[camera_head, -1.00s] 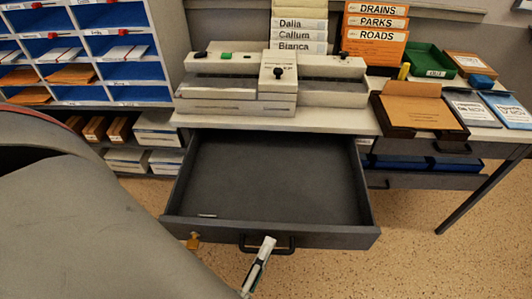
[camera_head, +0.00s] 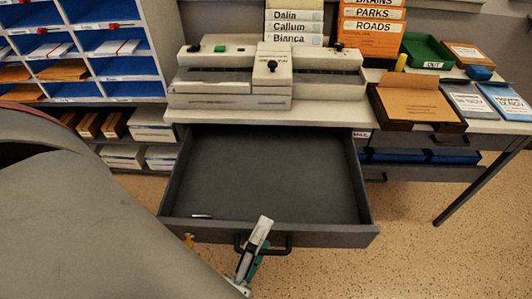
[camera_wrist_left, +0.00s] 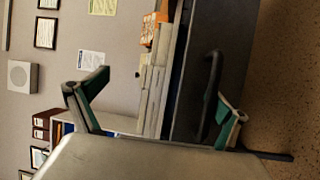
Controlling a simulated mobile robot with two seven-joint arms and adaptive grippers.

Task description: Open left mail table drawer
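The left drawer (camera_head: 265,180) of the mail table (camera_head: 335,113) stands pulled well out, its dark grey inside bare except for a small pale item at the front left. Its dark bar handle (camera_head: 290,244) is on the drawer front and also shows in the left wrist view (camera_wrist_left: 213,85). My left gripper (camera_head: 254,248) is at the drawer front, overlapping the handle in the head view. In the wrist view, its fingers (camera_wrist_left: 165,90) are spread wide, with nothing held between them. One finger is close to the handle; I cannot tell whether they touch. My right gripper is out of view.
A pale binding machine (camera_head: 265,80) and an open brown box (camera_head: 415,100) stand on the table. A second drawer (camera_head: 425,173) is below at the right. Mail pigeonholes (camera_head: 100,65) stand at the left. The floor (camera_head: 410,255) to the right of the drawer is clear.

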